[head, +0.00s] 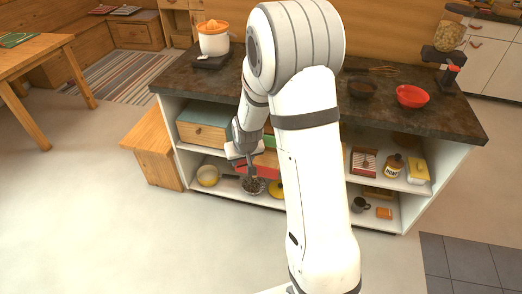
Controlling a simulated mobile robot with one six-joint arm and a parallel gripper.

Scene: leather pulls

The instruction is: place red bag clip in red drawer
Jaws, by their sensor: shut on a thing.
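My gripper (243,163) is low in front of the island's shelves, at the left of my forearm. It is shut on a small red thing, seemingly the red bag clip (238,165), mostly hidden by the fingers. Just to the right, a red drawer front (268,172) shows on the upper shelf, partly hidden by my arm. I cannot tell how far it is open, or whether the clip touches it. A green front (270,142) shows above it.
The dark countertop (190,85) overhangs the shelves. A wooden bench (150,150) stands left; the floor in front is clear.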

